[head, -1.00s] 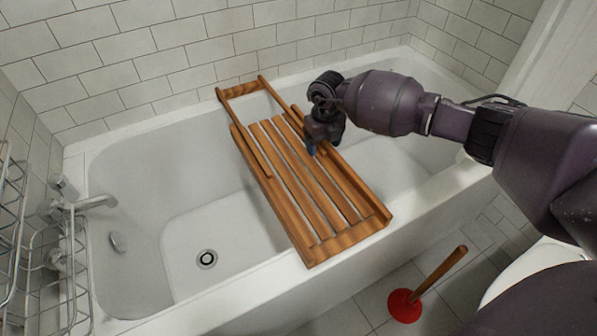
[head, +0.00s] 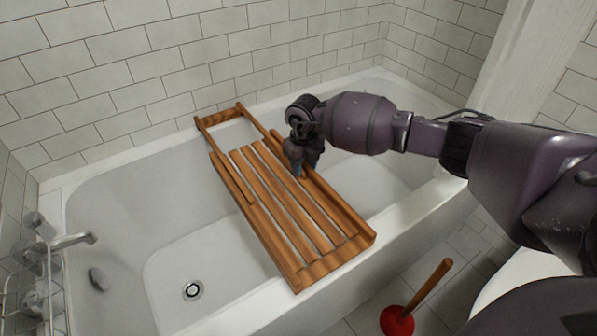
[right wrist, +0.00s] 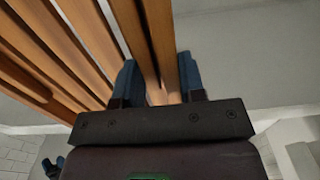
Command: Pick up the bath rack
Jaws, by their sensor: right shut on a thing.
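The wooden bath rack (head: 290,215), with long slats and raised side rails, lies across the white bathtub (head: 130,210). Its far end is at the back rim by the wall and its near end is at the front rim. My right gripper (head: 299,172) is at the rack's right side rail. In the right wrist view, its blue fingers (right wrist: 160,85) are on either side of the wooden rail (right wrist: 155,40), shut on it. The slats show at the upper left there. I cannot tell whether the rack is clear of the rims. My left gripper is not in the head view.
A faucet (head: 70,240) and a wire rack (head: 30,300) are at the left end of the tub. A red plunger (head: 397,320) with a wooden handle stands on the floor in front. Tiled walls close off the back.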

